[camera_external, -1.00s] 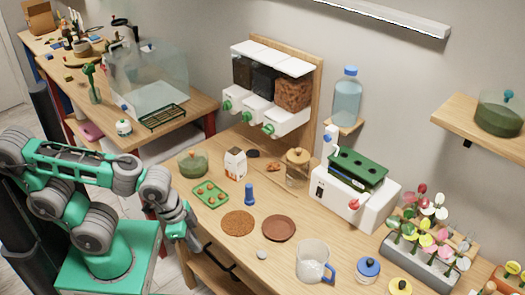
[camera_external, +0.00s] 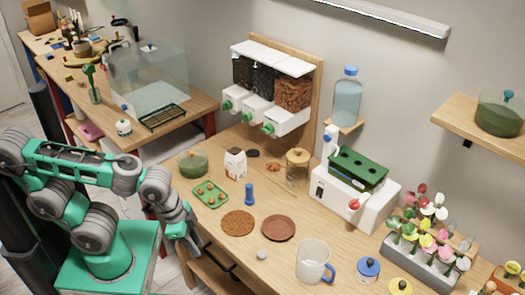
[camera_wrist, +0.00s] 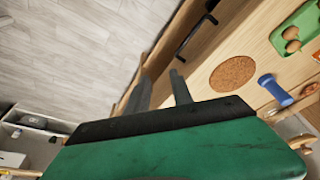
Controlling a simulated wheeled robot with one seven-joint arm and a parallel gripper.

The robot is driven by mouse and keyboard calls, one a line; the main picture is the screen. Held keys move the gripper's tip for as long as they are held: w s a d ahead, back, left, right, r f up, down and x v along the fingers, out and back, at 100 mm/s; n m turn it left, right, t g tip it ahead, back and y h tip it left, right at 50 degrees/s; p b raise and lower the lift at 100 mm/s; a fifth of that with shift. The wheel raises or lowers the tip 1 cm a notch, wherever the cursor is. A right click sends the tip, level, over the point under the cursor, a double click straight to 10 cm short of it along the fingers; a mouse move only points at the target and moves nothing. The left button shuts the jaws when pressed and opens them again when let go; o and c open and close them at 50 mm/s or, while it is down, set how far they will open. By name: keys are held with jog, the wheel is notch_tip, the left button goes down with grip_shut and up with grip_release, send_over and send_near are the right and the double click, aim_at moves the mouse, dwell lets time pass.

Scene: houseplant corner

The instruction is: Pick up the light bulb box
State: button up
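A small white carton with a dark print (camera_external: 235,163) stands upright on the wooden table, behind the green tray. It is the most box-like small item there, but I cannot read its label to tell if it is the light bulb box. My gripper (camera_external: 193,243) hangs low at the table's left front edge, well apart from the carton. In the wrist view my gripper's two fingers (camera_wrist: 160,80) stand apart with nothing between them. The carton is not clearly seen in the wrist view.
Around the carton are a green seedling tray (camera_external: 210,194), a green-filled bowl (camera_external: 193,164), a blue cylinder-like item (camera_external: 249,194) and a lidded glass jar (camera_external: 297,168). A cork disc (camera_external: 238,223) and a brown saucer (camera_external: 278,228) lie nearer the front. Dispensers (camera_external: 272,88) stand behind.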

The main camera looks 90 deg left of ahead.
jog(key=o, duration=1.1)
jog(key=shift+o, duration=0.2)
